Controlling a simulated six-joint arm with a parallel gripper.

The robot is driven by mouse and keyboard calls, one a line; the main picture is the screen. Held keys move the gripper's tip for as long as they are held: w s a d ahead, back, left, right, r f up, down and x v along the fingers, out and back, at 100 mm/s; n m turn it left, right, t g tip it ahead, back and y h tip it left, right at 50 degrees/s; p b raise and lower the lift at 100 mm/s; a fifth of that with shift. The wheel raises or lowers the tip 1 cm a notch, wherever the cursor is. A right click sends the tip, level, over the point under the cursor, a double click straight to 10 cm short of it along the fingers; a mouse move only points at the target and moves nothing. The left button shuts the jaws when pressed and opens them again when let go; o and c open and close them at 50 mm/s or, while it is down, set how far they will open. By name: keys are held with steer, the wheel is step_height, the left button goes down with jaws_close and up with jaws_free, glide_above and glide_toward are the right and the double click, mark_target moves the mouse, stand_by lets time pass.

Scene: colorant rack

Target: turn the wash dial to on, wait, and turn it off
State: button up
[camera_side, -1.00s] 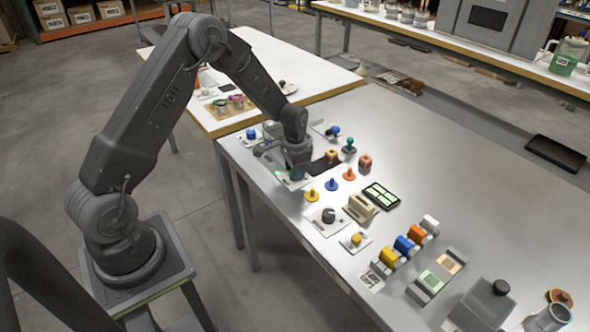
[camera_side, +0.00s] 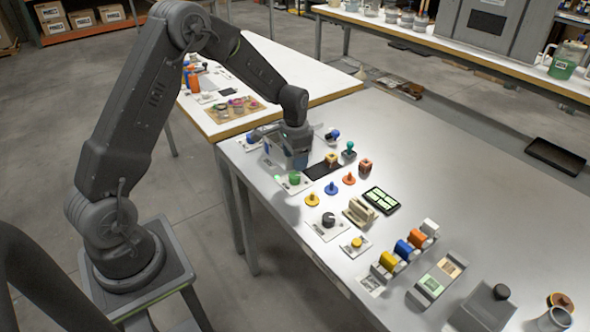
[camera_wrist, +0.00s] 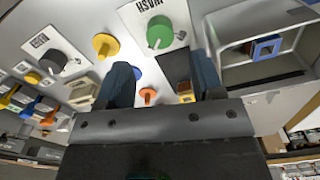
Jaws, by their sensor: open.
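The wash dial (camera_wrist: 160,32) is a green round knob with a pale pointer mark, on a white plate lettered WASH. In the side view the green dial (camera_side: 294,178) sits on its plate near the table's left edge, uncovered. My gripper (camera_side: 288,158) is just behind it, apart from it. In the wrist view my gripper (camera_wrist: 162,65) shows two dark fingers spread apart with nothing held between them. The dial lies beyond the fingertips in that view. I cannot tell from the pointer whether the dial is set to on or off.
Yellow (camera_side: 312,199), blue (camera_side: 331,188) and orange (camera_side: 349,179) pegs stand close to the dial. A dark knob (camera_side: 328,219) on its own plate and a beige holder (camera_side: 361,211) are nearer the front.

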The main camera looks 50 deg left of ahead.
step_height(320, 180, up, 8)
steer(key=shift+f, duration=0.15)
stand_by(0.3)
step_height(320, 180, up, 8)
steer(key=t, duration=0.1)
glide_above(295, 175)
steer(key=s+d, duration=0.4)
steer(key=d, duration=0.1)
steer(key=s+d+r+t, duration=0.1)
steer(key=s+d+r, duration=0.1)
steer(key=s, duration=0.5)
steer(key=s+d+r+n+t, duration=0.1)
steer(key=s+d+r+t, duration=0.1)
steer(key=s+d, duration=0.2)
steer(key=s+d+r+n+t, duration=0.1)
steer(key=s+d+r, duration=0.1)
steer(key=s, duration=0.8)
steer(key=shift+d+r+t, duration=0.3)
steer(key=shift+d+r, duration=0.1)
steer(key=shift+d, duration=0.35)
